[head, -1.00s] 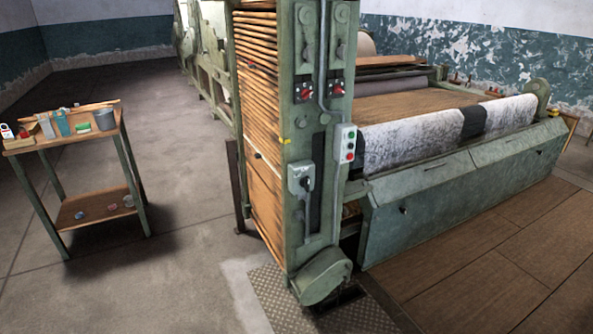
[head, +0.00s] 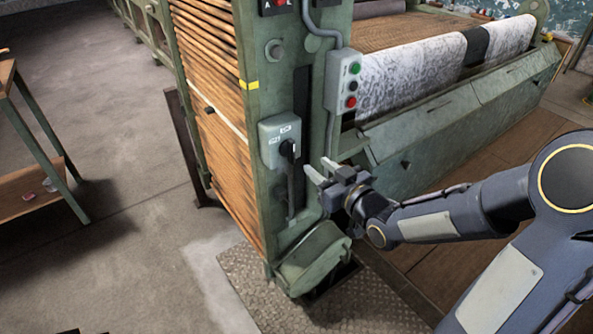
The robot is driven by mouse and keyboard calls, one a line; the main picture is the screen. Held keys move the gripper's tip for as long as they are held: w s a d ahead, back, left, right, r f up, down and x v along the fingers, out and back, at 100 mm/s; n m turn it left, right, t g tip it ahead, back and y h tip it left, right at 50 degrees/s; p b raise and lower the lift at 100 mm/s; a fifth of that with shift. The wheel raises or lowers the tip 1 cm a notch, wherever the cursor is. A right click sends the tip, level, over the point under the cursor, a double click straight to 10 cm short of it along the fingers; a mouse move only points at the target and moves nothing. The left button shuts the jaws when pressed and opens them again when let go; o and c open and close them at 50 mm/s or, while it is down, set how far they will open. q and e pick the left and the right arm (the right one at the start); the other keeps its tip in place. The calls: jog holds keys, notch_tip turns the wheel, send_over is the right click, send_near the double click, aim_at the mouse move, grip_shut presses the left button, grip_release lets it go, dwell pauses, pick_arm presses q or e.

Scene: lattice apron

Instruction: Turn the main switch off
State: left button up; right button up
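The main switch (head: 279,141) is a grey box on the green end post of the machine, in the middle of the head view. Its black handle (head: 288,150) sits at the box's lower right and seems to point down. My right gripper (head: 316,171) is just right of the switch and slightly lower, with its two fingers apart and nothing between them. A gap shows in the picture between the fingertips and the handle; I cannot tell the depth exactly. My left gripper is not recognisable in view.
A grey button box (head: 345,80) with green, black and red buttons is above my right gripper. A red rotary switch (head: 279,3) is cut by the top edge. A rounded green cover (head: 313,257) juts out below. A wooden table (head: 30,190) stands at left, with open floor between.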

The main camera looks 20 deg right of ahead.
aim_at(294, 151)
jog(key=shift+t+y, duration=0.4)
jog(key=shift+y, duration=0.1)
jog(key=x, duration=0.8)
jog(key=shift+a+f, duration=0.35)
jog(key=shift+a, duration=0.1)
grip_shut()
